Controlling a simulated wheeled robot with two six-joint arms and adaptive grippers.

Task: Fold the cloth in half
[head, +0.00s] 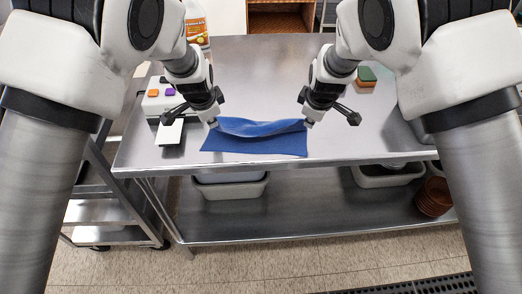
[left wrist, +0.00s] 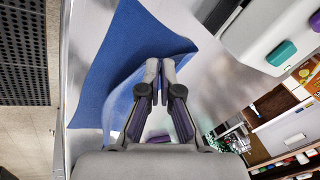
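The blue cloth (head: 255,143) lies near the front edge of the steel table. Its far edge is lifted and sags between my two grippers, while its near part rests flat. My left gripper (head: 212,123) is at the far left corner. In the left wrist view, its fingers (left wrist: 161,68) are close together on the edge of the cloth (left wrist: 125,50). My right gripper (head: 308,122) is at the far right corner, with its fingertips small in the head view; the cloth edge runs up to them and is held there.
On the steel table (head: 270,75), a white box (head: 154,103) with coloured blocks and a white plate (head: 169,133) are left of the cloth. A jug (head: 197,22) stands behind. A green-and-orange sponge (head: 366,76) lies back right. The table behind the cloth is clear.

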